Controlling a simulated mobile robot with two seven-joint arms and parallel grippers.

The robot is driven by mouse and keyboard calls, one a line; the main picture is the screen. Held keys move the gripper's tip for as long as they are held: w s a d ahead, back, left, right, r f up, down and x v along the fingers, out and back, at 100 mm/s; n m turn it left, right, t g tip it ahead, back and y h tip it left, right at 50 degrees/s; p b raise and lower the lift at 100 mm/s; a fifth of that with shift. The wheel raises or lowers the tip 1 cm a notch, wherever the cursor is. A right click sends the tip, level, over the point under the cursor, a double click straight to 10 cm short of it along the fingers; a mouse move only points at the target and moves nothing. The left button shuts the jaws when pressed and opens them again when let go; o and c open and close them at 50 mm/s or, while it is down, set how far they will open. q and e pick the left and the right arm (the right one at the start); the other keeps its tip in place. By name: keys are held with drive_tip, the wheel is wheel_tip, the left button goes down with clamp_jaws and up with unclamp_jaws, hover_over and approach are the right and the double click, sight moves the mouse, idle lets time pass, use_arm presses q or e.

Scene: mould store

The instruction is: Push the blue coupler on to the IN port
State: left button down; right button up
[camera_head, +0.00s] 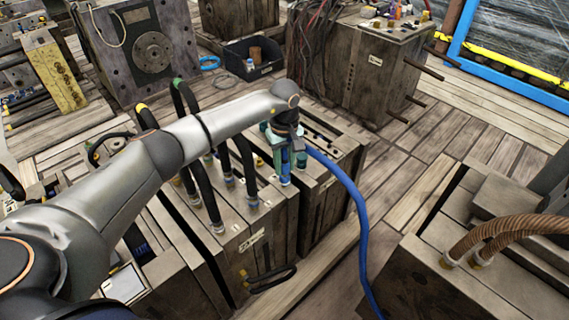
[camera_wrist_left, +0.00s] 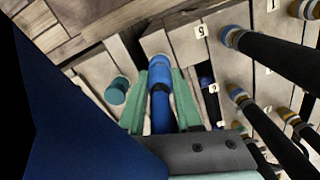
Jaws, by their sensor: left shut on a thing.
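My left gripper (camera_head: 284,160) points down over the mould block in the middle of the head view. Its green fingers are shut on the blue coupler (camera_head: 285,178), which stands roughly upright between them. In the left wrist view the gripper (camera_wrist_left: 160,105) has one finger on each side of the coupler (camera_wrist_left: 161,110), with a lighter blue band at its far end. A blue hose (camera_head: 352,205) runs from the gripper down to the right. The coupler's end covers the spot below it, so I cannot make out the IN port or tell whether the two touch. My right gripper is out of view.
A teal cap (camera_wrist_left: 117,91) stands beside the coupler. Several black hoses with coloured collars, one of them here (camera_head: 245,165), rise from the block close by. Another block with brown hoses (camera_head: 500,232) stands at the lower right. Plank floor (camera_head: 440,135) is clear between.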

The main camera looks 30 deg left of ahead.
use_arm(q)
drive_tip(key=shift+f+b, duration=0.5)
drive_tip(key=shift+b, duration=0.15)
idle(0.8)
drive_tip(key=c, duration=0.5)
unclamp_jaws()
wheel_tip(320, 180, up, 12)
drive_tip(key=shift+r+p, duration=0.25)
drive_tip(key=shift+p, duration=0.95)
